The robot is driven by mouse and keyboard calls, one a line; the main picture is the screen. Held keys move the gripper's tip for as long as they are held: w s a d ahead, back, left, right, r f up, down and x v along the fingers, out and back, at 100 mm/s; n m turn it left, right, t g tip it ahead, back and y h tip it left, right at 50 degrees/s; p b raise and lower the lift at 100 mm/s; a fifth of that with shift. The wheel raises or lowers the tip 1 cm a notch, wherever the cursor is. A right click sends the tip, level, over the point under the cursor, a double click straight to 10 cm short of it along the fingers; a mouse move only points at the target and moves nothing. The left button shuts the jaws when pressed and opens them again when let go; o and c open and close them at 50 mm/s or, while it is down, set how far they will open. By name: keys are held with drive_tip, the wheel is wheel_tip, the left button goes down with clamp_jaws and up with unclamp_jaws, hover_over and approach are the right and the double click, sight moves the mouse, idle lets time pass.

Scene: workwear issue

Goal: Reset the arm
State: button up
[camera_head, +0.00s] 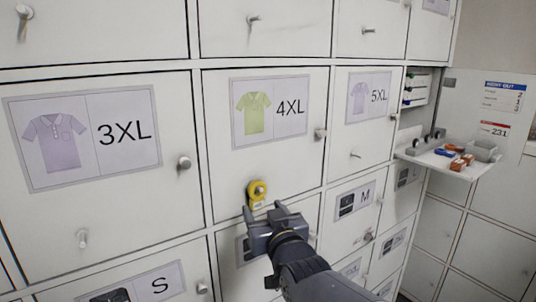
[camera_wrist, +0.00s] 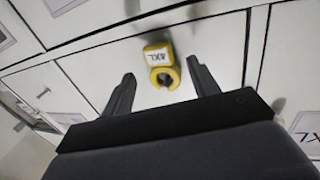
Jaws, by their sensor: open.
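My gripper (camera_head: 265,214) is open and empty in front of the lockers, its two fingers apart just below a yellow ring-shaped tag (camera_head: 257,190). In the wrist view the tag (camera_wrist: 161,66) shows ahead of my gripper (camera_wrist: 161,92), between and beyond the fingertips, and is labelled 4XL. The tag is at the lower part of the 4XL locker door (camera_head: 285,150), which has a green shirt picture. I cannot tell exactly how the tag is fixed there. My dark arm reaches in from the bottom right and hides part of the lower locker doors.
White locker doors with knobs fill the wall, including 3XL (camera_head: 165,205), 5XL (camera_head: 365,140) and M (camera_head: 345,232). A shelf (camera_head: 425,158) with small coloured items juts out at the right. Posted notices (camera_head: 502,97) hang on the far right wall.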

drive_tip(key=x, duration=0.3)
drive_tip(key=shift+s+d+r+p, duration=0.1)
drive_tip(key=shift+s+p, duration=0.05)
drive_tip(key=shift+p, duration=0.3)
